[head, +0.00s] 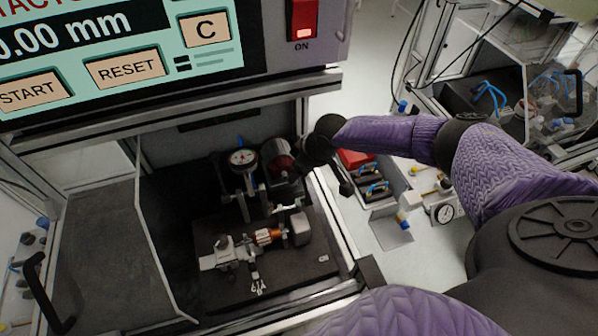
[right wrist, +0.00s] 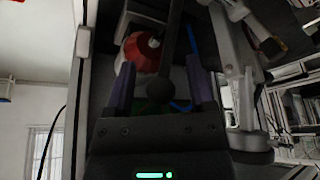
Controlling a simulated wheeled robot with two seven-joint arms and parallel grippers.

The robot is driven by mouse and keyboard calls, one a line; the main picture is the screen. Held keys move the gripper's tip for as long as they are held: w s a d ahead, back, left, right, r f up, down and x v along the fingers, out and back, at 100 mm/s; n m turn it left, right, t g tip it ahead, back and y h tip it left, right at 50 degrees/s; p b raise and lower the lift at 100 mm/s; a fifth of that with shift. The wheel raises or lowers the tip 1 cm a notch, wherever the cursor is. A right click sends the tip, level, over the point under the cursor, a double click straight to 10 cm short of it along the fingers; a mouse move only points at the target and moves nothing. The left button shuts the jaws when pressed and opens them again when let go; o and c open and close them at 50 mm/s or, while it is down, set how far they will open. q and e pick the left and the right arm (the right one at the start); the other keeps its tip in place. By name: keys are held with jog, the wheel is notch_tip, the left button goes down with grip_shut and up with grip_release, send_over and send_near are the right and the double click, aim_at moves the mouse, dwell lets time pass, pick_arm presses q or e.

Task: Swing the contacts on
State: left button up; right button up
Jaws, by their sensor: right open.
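The fixture (head: 228,256) sits on a dark plate inside the test bay, with a copper-wound stator (head: 266,236) at its middle and a grey block to the right. Small metal contact prongs (head: 258,284) show at its front. My right gripper (head: 312,157) is at the bay's right side, by the red cylinder (head: 276,156); its fingers are hard to make out there. In the right wrist view my right gripper (right wrist: 164,82) is open, with a dark rod and rounded knob (right wrist: 167,58) between its fingers. Whether they touch is unclear. My left gripper is out of view.
A dial gauge (head: 242,158) stands behind the fixture. The screen (head: 110,50) and lit red ON switch (head: 303,20) are above. Bay frame posts flank the opening.

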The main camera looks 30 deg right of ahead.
jog(key=shift+w+f, duration=0.1)
jog(key=shift+f, duration=0.25)
grip_shut()
dwell(1.2)
